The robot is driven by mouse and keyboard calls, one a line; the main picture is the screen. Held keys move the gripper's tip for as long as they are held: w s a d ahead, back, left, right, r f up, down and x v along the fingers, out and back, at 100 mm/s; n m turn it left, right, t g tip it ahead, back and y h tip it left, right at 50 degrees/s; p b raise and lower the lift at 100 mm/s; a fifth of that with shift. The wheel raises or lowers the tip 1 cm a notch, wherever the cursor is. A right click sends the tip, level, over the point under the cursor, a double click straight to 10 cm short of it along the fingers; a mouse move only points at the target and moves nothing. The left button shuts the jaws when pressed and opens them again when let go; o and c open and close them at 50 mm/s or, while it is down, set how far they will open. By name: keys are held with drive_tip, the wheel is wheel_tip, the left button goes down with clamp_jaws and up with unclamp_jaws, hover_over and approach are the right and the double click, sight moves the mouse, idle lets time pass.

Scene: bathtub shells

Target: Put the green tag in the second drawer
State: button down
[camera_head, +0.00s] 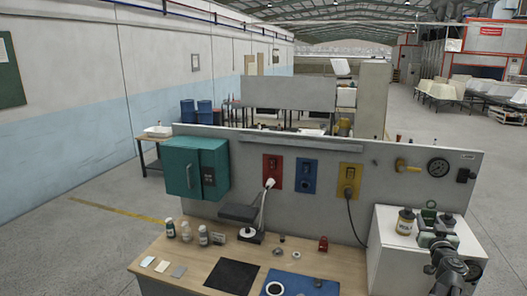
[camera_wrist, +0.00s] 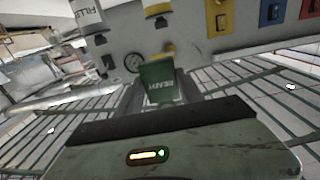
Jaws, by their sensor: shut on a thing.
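The green tag (camera_wrist: 157,82), with pale lettering, is held upright in the middle of the wrist view, beyond the grey-green body of my gripper (camera_wrist: 158,98). My gripper is shut on it. In the head view my gripper (camera_head: 437,232) is at the right, over the white cabinet (camera_head: 391,258). No drawer front can be told apart in either view, and my arm hides part of the cabinet.
A bottle (camera_head: 405,222) stands on the cabinet, close left of my gripper. The upright panel (camera_head: 400,178) with a gauge (camera_head: 438,167) rises behind. The wooden bench (camera_head: 190,258) at left holds several bottles, cards, a black mat (camera_head: 232,276) and a red padlock-like item (camera_head: 323,244).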

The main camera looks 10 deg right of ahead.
drive_tip(key=shift+a+f+b, duration=0.1)
drive_tip(key=shift+f+b, duration=0.35)
drive_tip(key=shift+f, duration=0.35)
drive_tip(key=f+b, duration=1.4)
drive_tip(key=shift+w+f, duration=0.25)
drive_tip(key=shift+w, duration=0.05)
